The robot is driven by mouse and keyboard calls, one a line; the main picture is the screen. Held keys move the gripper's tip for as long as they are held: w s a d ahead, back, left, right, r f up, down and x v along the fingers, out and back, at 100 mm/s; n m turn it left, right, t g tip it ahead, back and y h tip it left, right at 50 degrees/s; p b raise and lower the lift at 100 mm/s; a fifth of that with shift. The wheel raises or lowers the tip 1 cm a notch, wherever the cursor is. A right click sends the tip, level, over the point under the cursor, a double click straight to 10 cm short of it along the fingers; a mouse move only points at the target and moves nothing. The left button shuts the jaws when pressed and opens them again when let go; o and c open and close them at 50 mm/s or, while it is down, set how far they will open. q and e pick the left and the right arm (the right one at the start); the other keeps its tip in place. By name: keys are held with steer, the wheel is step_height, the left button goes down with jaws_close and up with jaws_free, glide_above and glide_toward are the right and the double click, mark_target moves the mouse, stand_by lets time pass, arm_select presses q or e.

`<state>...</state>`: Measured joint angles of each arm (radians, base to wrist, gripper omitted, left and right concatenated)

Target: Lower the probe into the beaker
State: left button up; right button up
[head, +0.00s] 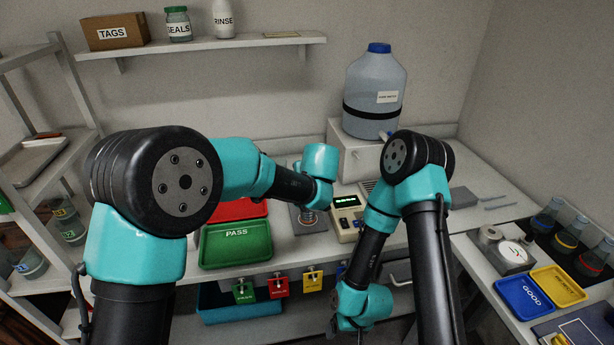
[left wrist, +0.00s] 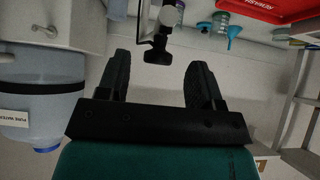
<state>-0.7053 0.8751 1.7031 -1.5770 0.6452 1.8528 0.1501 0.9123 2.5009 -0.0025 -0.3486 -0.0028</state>
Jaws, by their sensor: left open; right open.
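My left gripper (left wrist: 158,60) is open, its two dark fingers apart with nothing seen held between them. I cannot tell whether that is the beaker. A cream meter (head: 346,217) with a green display stands right of the plate. My right gripper (head: 338,326) hangs low before the bench.
A green PASS tray (head: 236,250) and a red tray (head: 238,209) lie left of the plate. A large water jug (head: 375,95) stands behind on a white box. Coloured tags (head: 278,286) hang at the bench front. Blue and yellow trays (head: 525,296) lie right.

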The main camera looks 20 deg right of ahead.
arm_select(q)
steer(key=v, duration=1.3)
steer(key=shift+s+r, duration=0.2)
steer(key=shift+s, duration=0.05)
steer(key=shift+f, duration=0.1)
